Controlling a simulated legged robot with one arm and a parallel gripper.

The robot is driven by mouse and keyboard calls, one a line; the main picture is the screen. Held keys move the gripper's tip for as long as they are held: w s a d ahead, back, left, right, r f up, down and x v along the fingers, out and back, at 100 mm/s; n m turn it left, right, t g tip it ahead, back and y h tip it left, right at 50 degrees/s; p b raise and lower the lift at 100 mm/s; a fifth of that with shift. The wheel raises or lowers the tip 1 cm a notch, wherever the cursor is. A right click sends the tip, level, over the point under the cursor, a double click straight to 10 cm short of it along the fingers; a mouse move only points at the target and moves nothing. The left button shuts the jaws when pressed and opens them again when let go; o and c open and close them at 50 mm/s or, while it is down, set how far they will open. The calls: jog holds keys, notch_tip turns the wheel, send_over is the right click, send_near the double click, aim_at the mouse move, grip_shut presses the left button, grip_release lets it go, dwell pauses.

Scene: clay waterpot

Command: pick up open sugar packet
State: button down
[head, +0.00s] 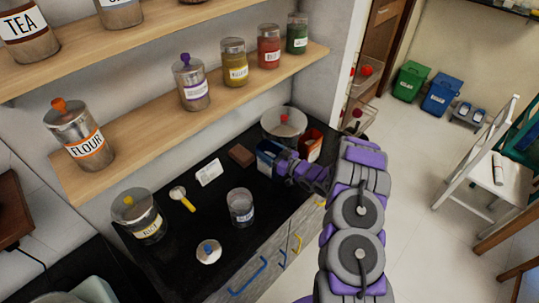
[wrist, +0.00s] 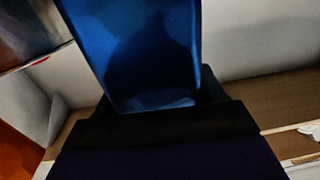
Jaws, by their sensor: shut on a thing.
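A blue packet (head: 266,159) with a white part is at my gripper (head: 282,163) in the head view, above the right part of the black counter. In the wrist view the blue packet (wrist: 145,50) stands up between the dark jaws of my gripper (wrist: 155,118) and fills the upper middle. My gripper is shut on it. I cannot tell from these views whether the packet's top is open, or whether its base touches the counter.
A brown block (head: 241,155), a white card (head: 208,172), a yellow-handled scoop (head: 183,199) and an open glass jar (head: 241,207) are on the counter. A shelf (head: 135,125) with jars overhangs the back.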

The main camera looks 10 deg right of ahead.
jog(key=r, duration=0.2)
jog(key=r+p, duration=0.1)
jog(key=shift+s+d+r, duration=0.1)
jog(key=shift+s+r, duration=0.15)
jog(key=shift+r, duration=0.15)
jog(key=s+d+r+p, duration=0.1)
jog(key=s+d, duration=0.1)
jog(key=s, duration=1.3)
jog(key=shift+s+d, duration=0.15)
jog(key=shift+d, duration=0.05)
